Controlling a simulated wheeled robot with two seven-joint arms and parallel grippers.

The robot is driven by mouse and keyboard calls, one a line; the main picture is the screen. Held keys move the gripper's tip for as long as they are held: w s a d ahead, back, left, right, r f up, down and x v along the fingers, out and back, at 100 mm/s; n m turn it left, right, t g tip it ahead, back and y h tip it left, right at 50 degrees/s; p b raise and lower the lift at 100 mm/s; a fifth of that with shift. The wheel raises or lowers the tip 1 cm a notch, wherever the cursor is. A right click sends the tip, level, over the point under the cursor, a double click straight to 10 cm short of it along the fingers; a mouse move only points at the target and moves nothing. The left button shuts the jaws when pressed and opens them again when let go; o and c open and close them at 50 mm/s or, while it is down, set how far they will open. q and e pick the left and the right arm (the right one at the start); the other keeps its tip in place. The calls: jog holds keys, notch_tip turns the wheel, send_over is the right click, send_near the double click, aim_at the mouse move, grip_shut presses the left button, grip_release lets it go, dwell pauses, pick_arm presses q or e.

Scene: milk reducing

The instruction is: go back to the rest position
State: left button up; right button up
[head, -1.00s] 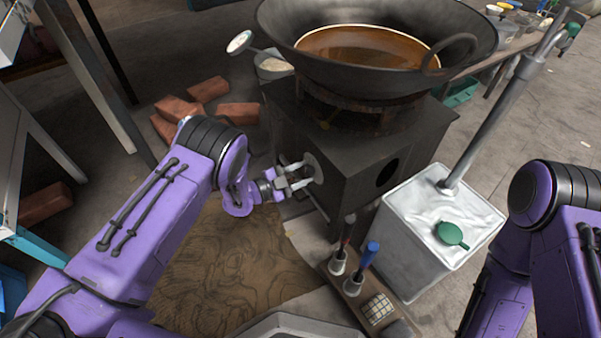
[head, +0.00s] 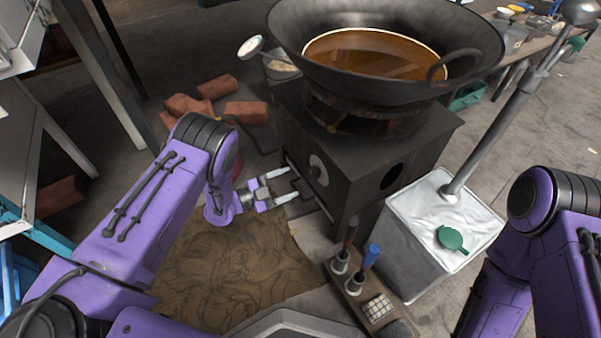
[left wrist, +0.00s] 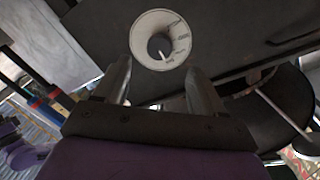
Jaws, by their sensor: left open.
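My left gripper (head: 284,185) is open and empty, in front of the black stove (head: 360,165) and to the left of its round grey knob (head: 318,170). A gap shows between the fingertips and the knob. In the left wrist view the open fingers (left wrist: 165,90) point toward the stove front, with the white dial of the knob (left wrist: 160,40) beyond them. My right arm shows at the right edge of the head view, but its gripper is out of view.
A large wok (head: 385,50) of brown liquid sits on the stove. A tool holder (head: 365,290) stands in front, beside a brown mat (head: 235,265). Bricks (head: 245,112) lie behind my left arm.

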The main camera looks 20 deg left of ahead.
pick_arm(q)
jog(key=v, duration=0.3)
jog(key=shift+s+a+f, duration=0.1)
dwell(0.3)
jog(key=s+a+f+n+g+y, duration=0.1)
jog(key=s+a+f+n+y, duration=0.25)
jog(key=s+n+y, duration=0.35)
jog(key=s+a+f+n+g+y, duration=0.1)
jog(key=s+a+f+n+y, duration=0.2)
jog(key=s+f+n+y, duration=0.35)
jog(key=s+a+r+n+g+y, duration=0.1)
jog(key=s+n+g, duration=0.3)
jog(key=s, duration=0.5)
jog(key=s+a+r+n+g+y, duration=0.1)
jog(key=s+a+n+g+y, duration=0.15)
jog(key=s+n, duration=0.55)
notch_tip(320, 180, up, 34)
jog(key=m+p, duration=0.1)
jog(key=p, duration=3.4)
jog(key=shift+r+h, duration=0.15)
jog(key=shift+h, duration=0.15)
